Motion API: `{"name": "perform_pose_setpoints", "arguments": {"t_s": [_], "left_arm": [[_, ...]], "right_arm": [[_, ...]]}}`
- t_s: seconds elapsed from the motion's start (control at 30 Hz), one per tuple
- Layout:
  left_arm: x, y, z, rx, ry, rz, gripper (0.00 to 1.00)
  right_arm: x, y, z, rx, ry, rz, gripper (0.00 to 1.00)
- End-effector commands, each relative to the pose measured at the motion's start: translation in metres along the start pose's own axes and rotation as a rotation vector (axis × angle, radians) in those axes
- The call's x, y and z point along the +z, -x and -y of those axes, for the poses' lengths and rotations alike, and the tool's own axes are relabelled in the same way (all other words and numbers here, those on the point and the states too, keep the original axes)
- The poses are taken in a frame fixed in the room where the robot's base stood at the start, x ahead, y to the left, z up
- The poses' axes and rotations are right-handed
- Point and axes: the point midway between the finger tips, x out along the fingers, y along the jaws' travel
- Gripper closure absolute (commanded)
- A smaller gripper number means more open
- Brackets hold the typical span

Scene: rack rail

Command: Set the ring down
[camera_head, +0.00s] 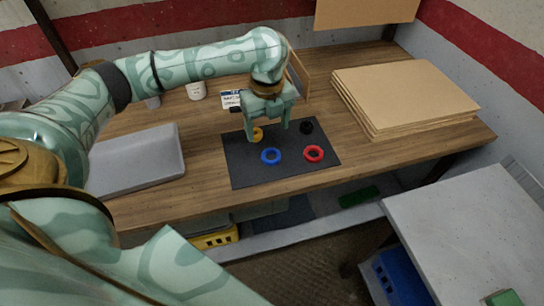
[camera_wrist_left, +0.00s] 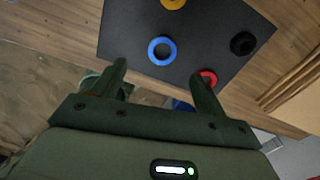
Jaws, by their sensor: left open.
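A dark mat (camera_head: 240,172) lies on the wooden table and bears four rings: yellow (camera_head: 258,135), blue (camera_head: 271,156), red (camera_head: 313,154) and black (camera_head: 306,128). My left gripper (camera_head: 268,134) is open and empty above the mat, its fingers pointing down. One finger partly hides the yellow ring in the head view. In the left wrist view the blue ring (camera_wrist_left: 162,51) lies beyond the gap between the open fingers (camera_wrist_left: 158,76), apart from them. The red ring (camera_wrist_left: 208,78) is partly behind one finger there, and the yellow ring (camera_wrist_left: 173,3) is cut by the top edge.
A grey tray (camera_head: 140,160) stands left of the mat. A stack of cardboard sheets (camera_head: 405,95) lies at the right. A white cup (camera_head: 196,91) and a label card (camera_head: 231,99) are behind. A grey side table (camera_head: 465,235) stands at lower right. The mat's front part is clear.

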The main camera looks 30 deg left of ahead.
Motion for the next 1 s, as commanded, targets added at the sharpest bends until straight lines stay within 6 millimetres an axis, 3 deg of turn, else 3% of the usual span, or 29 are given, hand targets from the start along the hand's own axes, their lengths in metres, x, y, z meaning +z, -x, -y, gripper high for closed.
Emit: {"name": "perform_pose_setpoints", "arguments": {"t_s": [0.03,0.1,0.37,0.63,0.9,1.0], "left_arm": [[-0.001,-0.018,0.000,0.004,0.000,-0.005,0.26],[-0.001,-0.030,0.001,0.002,0.001,-0.004,0.26],[0.000,-0.048,0.002,-0.002,0.002,-0.002,0.26],[0.001,-0.092,0.004,0.002,0.002,-0.003,0.26],[0.001,-0.094,0.004,-0.003,0.002,0.001,0.26],[0.001,-0.094,0.004,-0.003,0.002,0.001,0.51]], "right_arm": [[0.003,-0.011,0.002,-0.004,0.000,0.007,0.64],[0.005,-0.016,0.005,-0.008,-0.001,0.010,0.64],[0.006,-0.023,0.017,-0.023,-0.005,0.014,0.64],[0.018,-0.051,0.022,-0.032,-0.003,0.037,0.64],[0.019,-0.051,0.017,-0.026,-0.001,0.040,0.64],[0.020,-0.051,0.016,-0.025,0.000,0.040,0.64]]}}
